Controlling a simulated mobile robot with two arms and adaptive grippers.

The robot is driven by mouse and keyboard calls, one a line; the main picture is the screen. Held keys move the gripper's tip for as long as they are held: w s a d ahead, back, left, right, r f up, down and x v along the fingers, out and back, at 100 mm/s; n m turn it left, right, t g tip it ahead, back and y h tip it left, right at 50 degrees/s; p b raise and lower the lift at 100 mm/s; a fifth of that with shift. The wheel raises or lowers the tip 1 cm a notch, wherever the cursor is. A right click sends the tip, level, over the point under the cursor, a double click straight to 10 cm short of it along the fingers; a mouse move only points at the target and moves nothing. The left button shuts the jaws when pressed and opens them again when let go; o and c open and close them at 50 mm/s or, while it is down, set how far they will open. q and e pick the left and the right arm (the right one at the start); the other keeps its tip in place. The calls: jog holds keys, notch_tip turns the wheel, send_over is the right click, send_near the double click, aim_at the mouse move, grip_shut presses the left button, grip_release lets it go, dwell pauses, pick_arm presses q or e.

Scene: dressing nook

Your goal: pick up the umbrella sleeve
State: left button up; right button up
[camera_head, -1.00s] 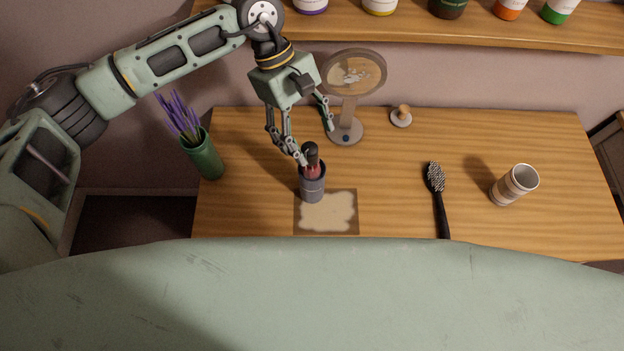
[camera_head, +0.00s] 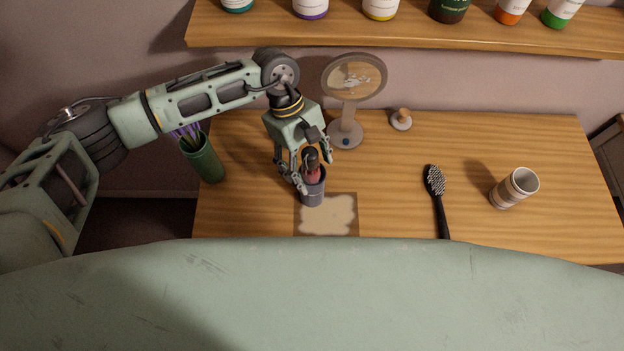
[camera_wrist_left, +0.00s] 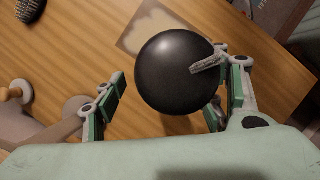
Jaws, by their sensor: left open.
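The umbrella sleeve (camera_head: 313,193) looks like a dark grey upright cylinder on the wooden table, left of centre. A reddish folded umbrella (camera_head: 313,174) with a black round knob stands up out of it. My left gripper (camera_head: 310,173) is open, its fingers on either side of the umbrella's upper part. In the left wrist view, the black knob (camera_wrist_left: 178,72) lies between the open fingers (camera_wrist_left: 165,95), nearer the right one, and hides the sleeve below. Whether a finger touches is not clear. My right gripper is not in view.
A pale patterned mat (camera_head: 327,215) lies just in front of the sleeve. A round mirror on a stand (camera_head: 347,133) is close behind the gripper. A green vase (camera_head: 204,160) is to the left. A black brush (camera_head: 438,200) and a cup (camera_head: 514,188) are to the right.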

pick_arm(q)
jog(key=shift+s+d+f, duration=0.1)
jog(key=shift+d+f, duration=0.05)
jog(key=shift+f, duration=0.2)
jog(key=c, duration=1.3)
jog(key=shift+c, duration=1)
jog(key=shift+r, duration=0.15)
